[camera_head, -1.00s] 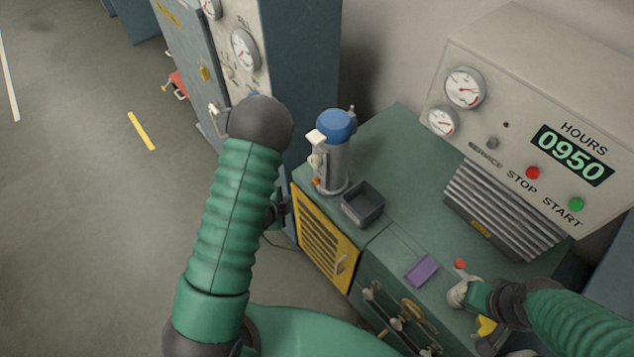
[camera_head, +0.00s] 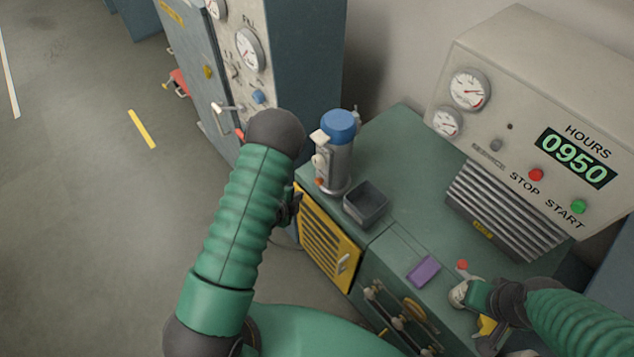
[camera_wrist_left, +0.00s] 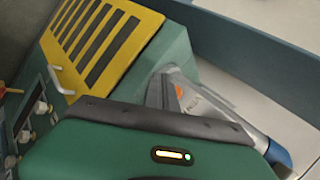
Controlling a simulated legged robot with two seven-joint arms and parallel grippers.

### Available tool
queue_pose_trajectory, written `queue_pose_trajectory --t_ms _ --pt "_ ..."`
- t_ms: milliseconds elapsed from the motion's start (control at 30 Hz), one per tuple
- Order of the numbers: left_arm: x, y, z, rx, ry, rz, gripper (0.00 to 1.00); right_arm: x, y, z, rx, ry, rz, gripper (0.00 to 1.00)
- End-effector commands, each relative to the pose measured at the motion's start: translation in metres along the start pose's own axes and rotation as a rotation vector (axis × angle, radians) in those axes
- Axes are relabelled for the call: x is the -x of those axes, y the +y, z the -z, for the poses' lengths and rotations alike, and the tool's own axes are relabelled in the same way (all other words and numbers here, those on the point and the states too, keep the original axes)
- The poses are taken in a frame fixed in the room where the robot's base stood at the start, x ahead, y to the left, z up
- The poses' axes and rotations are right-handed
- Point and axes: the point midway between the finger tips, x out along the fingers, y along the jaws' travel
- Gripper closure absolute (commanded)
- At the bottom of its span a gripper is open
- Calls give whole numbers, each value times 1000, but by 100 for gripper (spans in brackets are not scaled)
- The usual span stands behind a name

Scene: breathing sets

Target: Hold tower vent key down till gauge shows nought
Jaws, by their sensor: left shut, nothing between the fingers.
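The tower (camera_head: 335,168) is a silver cylinder with a blue cap, upright on the green bench. A cream lever (camera_head: 318,136) sticks out near its top and a small orange part (camera_head: 319,182) is low on its side. I cannot tell which is the vent key. A small round cream part, perhaps the gauge (camera_head: 318,160), has no readable face. My left gripper (camera_head: 291,206), partly hidden behind my forearm, is shut and empty, left of and below the tower. In the left wrist view the tower (camera_wrist_left: 210,108) lies beyond my gripper's body. My right gripper (camera_head: 472,295) is low at the right, its jaws unclear.
A dark open tray (camera_head: 366,204) stands just right of the tower. A purple block (camera_head: 423,270) lies on the bench. A yellow louvred panel (camera_head: 325,240) is below the tower. A gauge cabinet (camera_head: 305,80) stands behind. The compressor panel (camera_head: 530,95) reads 0950 hours.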

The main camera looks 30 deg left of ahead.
Motion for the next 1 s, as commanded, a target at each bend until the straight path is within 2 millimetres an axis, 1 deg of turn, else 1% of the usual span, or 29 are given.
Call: queue_pose_trajectory --t_ms 33,133,300,1000 --pt "-6 -5 4 -1 2 2 100 0 0 0 0 0 0 100" --pt "-16 -10 10 -1 1 2 100 -3 0 -1 0 0 0 100" --pt "-25 -18 18 0 1 1 100 -4 0 -1 0 0 0 100" --pt "-27 -20 20 1 -1 -1 100 -4 0 -1 0 0 0 100"
